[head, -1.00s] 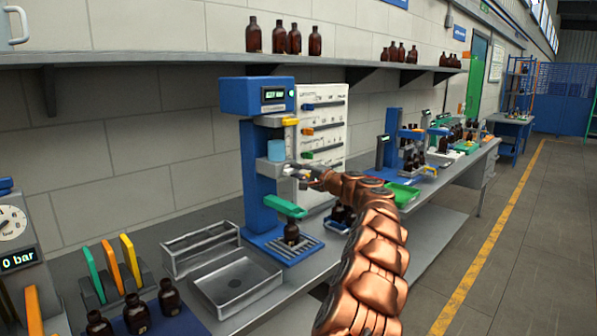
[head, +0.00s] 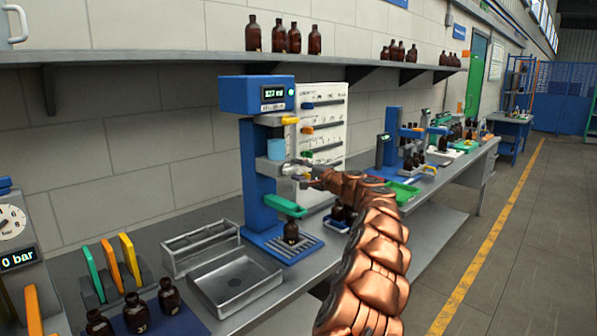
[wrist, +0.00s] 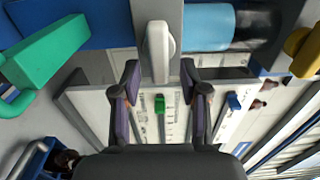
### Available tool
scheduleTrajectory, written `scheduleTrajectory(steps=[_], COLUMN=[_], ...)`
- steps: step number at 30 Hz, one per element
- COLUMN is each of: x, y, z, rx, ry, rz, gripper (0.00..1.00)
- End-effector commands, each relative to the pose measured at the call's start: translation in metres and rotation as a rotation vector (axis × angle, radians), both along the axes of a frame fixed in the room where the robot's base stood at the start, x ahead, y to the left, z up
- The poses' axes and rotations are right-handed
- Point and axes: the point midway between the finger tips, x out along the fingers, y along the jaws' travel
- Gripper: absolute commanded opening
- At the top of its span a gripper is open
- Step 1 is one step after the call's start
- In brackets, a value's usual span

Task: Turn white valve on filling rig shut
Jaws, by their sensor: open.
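The blue filling rig (head: 252,180) stands on the bench against the wall, with a lit display (head: 272,94) and a blue-filled cylinder (head: 276,149). An amber bottle (head: 291,232) stands upright on its base grate. The white valve lever (wrist: 160,50) is at top centre of the wrist view, pointing along the picture's vertical. My gripper (head: 298,178) is beside the rig's column, below the cylinder. In the wrist view my gripper (wrist: 160,80) is open, one finger either side of the lever's lower end. I cannot tell whether either finger touches it.
A green handle (head: 286,205) sits below my gripper and a yellow one (head: 290,121) above; both flank the white lever in the wrist view. A white panel (head: 330,125) with coloured levers stands behind. A metal sink tray (head: 235,284) is to the left.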

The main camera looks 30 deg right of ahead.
Motion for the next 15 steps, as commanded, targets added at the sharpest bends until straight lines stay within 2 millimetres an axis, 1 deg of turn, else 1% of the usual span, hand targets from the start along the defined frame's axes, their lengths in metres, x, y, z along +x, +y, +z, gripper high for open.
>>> scheduleTrajectory(steps=[8, 15], x=[-0.022, -0.046], y=[-0.005, -0.011], z=[0.0, 0.001], rx=[0.003, 0.001], ry=[0.001, -0.001], rz=[0.001, -0.001], gripper=[0.44, 0.44])
